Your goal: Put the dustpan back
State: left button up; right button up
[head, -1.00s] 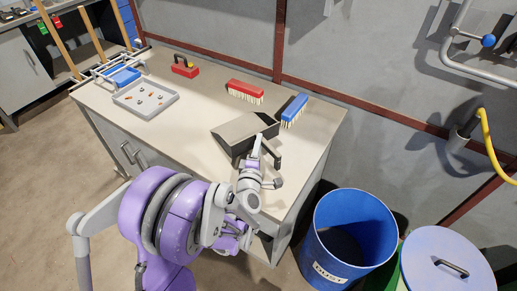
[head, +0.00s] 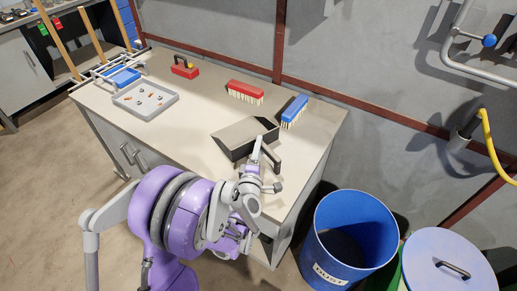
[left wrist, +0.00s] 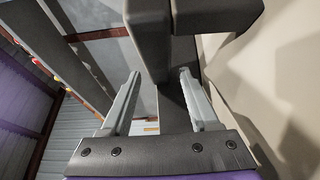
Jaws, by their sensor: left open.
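The dark grey dustpan (head: 241,136) lies on the bench top near its right end, its open pan toward the left. Its black handle (head: 271,158) points toward the front right edge. My left gripper (head: 267,165) is open at the handle. In the left wrist view, the dark handle (left wrist: 151,45) stands beyond and between the two spread fingers (left wrist: 160,75); I cannot tell whether either finger touches it. My right gripper is in neither view.
A red brush (head: 245,91) and a blue brush (head: 294,110) stand behind the dustpan. A grey tray (head: 128,107) of small scraps and a red block with a handle (head: 185,69) are farther left. A blue dust bin (head: 325,274) stands on the floor at right.

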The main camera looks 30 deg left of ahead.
pick_arm(q)
jog(key=shift+r, duration=0.25)
jog(key=b+v, duration=0.1)
jog(key=v, duration=1.1)
jog(key=d+r+m+h, duration=0.1)
jog(key=d+m, duration=0.1)
jog(key=d+r+m+h+p, duration=0.1)
jog(key=d+m+h, duration=0.1)
jog(key=w+d+r+m+g+h+p, duration=0.1)
jog(key=m, duration=0.1)
jog(key=shift+d+r+m+h, duration=0.25)
jog(key=shift+d+m+h, duration=0.15)
jog(key=s+d+r+m+g+p, duration=0.1)
jog(key=s+r+m+g+p, duration=0.2)
jog(key=s+m+g+p, duration=0.4)
jog(key=s+m+g, duration=0.3)
jog(key=s+m, duration=0.4)
jog(key=s, duration=0.2)
jog(key=shift+s+d+m+g+h+p, duration=0.2)
jog(key=shift+d+m+g+h+p, duration=0.15)
jog(key=shift+d+m+g+h, duration=0.05)
